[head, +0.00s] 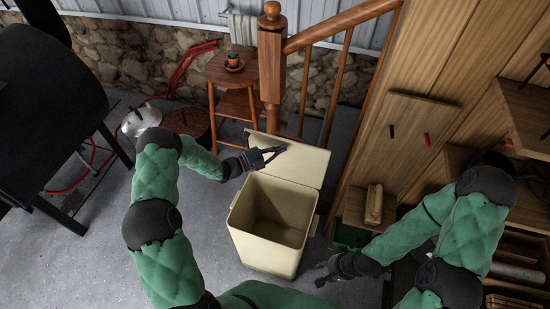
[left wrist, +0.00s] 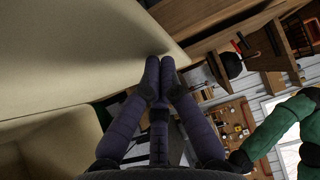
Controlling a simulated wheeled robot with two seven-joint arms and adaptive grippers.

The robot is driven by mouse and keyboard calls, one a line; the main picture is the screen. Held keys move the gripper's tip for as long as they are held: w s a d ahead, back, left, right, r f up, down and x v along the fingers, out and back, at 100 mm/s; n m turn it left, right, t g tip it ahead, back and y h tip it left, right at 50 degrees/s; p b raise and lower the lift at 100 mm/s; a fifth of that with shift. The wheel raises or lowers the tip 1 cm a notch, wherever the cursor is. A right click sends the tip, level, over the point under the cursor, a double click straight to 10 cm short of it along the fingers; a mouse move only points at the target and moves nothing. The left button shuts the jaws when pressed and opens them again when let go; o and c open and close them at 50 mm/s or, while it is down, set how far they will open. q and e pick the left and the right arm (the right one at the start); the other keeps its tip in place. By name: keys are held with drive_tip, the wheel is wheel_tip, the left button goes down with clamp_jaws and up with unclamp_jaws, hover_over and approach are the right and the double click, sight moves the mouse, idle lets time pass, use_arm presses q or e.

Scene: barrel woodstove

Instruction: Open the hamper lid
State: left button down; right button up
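The cream hamper (head: 266,241) stands on the floor in front of me, with its empty inside visible. Its lid (head: 306,163) is raised at the far side and leans back from the opening. My left gripper (head: 284,149) is at the lid's inner face in the head view, with nothing held. In the left wrist view its fingertips (left wrist: 160,62) are together, close to a broad cream surface (left wrist: 70,60); I cannot tell whether they touch it. My right gripper (head: 319,275) is low, to the right of the hamper, with its fingers apart and empty.
A wooden stool (head: 231,72) with a small potted plant and a stair post (head: 272,65) stand behind the hamper. A black stove (head: 45,85) is at left. Wooden panels and shelves (head: 395,135) crowd the right. Grey floor is clear at the hamper's left.

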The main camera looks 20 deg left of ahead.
use_arm(q)
drive_tip(key=shift+w+d+r, duration=0.1)
drive_tip(key=shift+w+d, duration=0.05)
drive_tip(key=shift+w, duration=1.7)
use_arm(e)
drive_tip(key=shift+f, duration=0.25)
use_arm(q)
drive_tip(key=s, duration=0.1)
drive_tip(key=s+p, duration=0.1)
drive_tip(key=s, duration=0.1)
drive_tip(key=s+a, duration=0.1)
drive_tip(key=shift+s+r+p, duration=0.25)
drive_tip(key=shift+r+p, duration=0.05)
approach(280, 143)
drive_tip(key=s, duration=0.1)
drive_tip(key=s+r, duration=0.1)
drive_tip(key=s, duration=0.1)
drive_tip(key=shift+d+r, duration=0.1)
drive_tip(key=shift+d, duration=0.1)
use_arm(e)
drive_tip(key=r, duration=0.1)
drive_tip(key=s+r, duration=0.1)
drive_tip(key=shift+d+r, duration=0.1)
drive_tip(key=shift+r, duration=0.2)
